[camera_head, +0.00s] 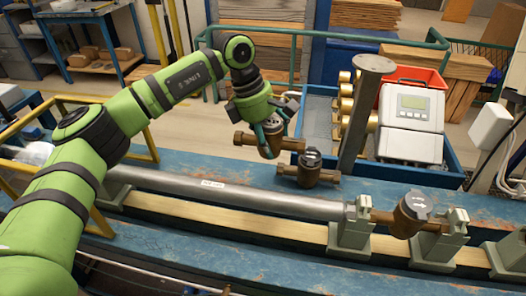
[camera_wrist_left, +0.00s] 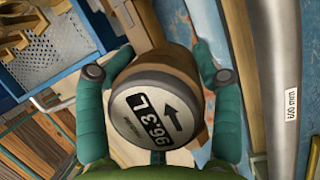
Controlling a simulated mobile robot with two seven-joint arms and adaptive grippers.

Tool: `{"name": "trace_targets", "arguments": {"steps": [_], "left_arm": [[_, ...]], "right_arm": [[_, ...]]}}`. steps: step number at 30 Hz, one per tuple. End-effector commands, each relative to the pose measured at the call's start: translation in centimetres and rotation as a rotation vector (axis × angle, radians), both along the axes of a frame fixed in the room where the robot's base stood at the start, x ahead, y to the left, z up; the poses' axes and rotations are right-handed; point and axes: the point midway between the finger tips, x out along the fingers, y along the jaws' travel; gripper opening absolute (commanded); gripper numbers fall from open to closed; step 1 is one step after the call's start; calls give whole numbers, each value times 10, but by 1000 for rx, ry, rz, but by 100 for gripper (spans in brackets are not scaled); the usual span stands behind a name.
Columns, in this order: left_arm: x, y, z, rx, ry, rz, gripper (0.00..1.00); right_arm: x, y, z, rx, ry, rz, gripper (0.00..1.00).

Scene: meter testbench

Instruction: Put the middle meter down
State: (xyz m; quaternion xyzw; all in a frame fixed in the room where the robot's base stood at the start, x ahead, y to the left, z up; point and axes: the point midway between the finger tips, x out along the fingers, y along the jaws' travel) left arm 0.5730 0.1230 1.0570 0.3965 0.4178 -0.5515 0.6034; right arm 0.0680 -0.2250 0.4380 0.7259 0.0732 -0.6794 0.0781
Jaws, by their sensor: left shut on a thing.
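My left gripper (camera_head: 270,132) is shut on a brass water meter (camera_head: 243,138) over the back edge of the blue bench. A second brass meter (camera_head: 308,170) with a dark cap stands on the bench just to the right of the held one. A third meter (camera_head: 411,212) with a grey cap sits in the clamp line at the right. My right gripper is out of view.
A long steel pipe (camera_head: 230,193) lies along the clamp rail in front. A blue bin (camera_head: 452,180) with a grey-white display unit (camera_head: 411,107) and a red tray stands at the back right, beside a metal post (camera_head: 354,120). The bench (camera_head: 185,165) is clear to the left.

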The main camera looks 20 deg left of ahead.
Motion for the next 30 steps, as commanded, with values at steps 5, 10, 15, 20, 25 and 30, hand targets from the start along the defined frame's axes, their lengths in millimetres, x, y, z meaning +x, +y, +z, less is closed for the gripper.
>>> {"name": "trace_targets", "arguments": {"steps": [5, 10, 15, 20, 25, 30], "left_arm": [[2, 28, -11, 0, 2, 8, 6], [5, 64, -32, 0, 2, 9, 6], [7, 96, -52, 0, 1, 6, 6], [10, 111, -63, -2, -1, 3, 6], [10, 114, -74, -2, 0, 1, 6], [9, 113, -97, -2, 1, 2, 6]], "right_arm": [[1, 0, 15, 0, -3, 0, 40], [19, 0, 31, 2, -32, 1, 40], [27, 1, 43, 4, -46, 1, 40], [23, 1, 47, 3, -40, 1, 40], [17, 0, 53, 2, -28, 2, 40], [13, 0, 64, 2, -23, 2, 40]]}}
